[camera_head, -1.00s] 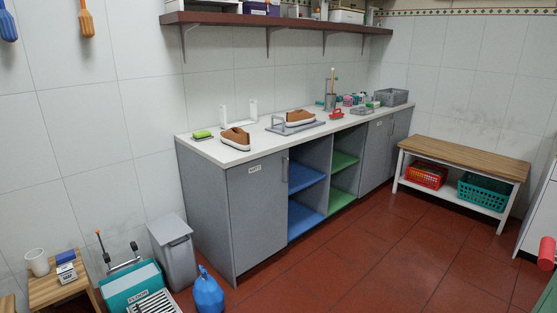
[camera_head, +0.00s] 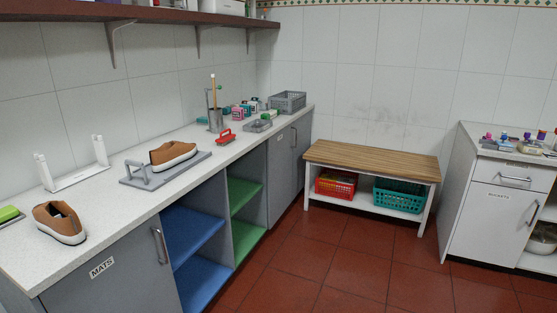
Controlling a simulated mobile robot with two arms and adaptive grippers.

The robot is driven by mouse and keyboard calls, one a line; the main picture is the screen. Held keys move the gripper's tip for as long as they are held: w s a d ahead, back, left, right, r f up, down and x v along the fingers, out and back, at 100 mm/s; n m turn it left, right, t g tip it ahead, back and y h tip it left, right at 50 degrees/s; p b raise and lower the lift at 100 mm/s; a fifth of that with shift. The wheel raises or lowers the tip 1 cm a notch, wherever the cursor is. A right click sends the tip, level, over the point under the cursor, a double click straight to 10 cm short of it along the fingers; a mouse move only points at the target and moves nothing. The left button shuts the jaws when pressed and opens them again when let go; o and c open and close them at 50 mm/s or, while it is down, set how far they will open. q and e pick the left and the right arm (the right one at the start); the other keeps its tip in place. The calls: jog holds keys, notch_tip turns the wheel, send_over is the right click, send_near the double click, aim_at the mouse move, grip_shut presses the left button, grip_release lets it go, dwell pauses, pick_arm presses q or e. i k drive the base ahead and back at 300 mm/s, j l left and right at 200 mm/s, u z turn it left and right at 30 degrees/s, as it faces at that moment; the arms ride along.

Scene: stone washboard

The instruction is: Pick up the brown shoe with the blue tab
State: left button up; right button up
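Two brown shoes with white soles are on the long grey-white counter (camera_head: 105,222). One brown shoe (camera_head: 60,222) sits at the left end of the counter top, near its front edge. The other brown shoe (camera_head: 173,155) rests on a grey board with a handle (camera_head: 140,176), farther along the counter. I cannot make out a blue tab on either shoe at this size. Neither of my grippers is in view.
A white stand (camera_head: 75,178) is behind the shoes, and a green sponge (camera_head: 9,214) lies at the far left. A red-handled brush (camera_head: 225,137) and grey basket (camera_head: 288,101) are farther along. A wooden-topped bench (camera_head: 372,160) stands ahead. The red floor (camera_head: 345,255) is clear.

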aim_at(168, 155)
jog(key=i+l+u, duration=0.2)
jog(key=i+u, duration=0.25)
jog(key=i, duration=0.15)
jog(key=i+l+u, duration=0.4)
jog(key=i, duration=0.15)
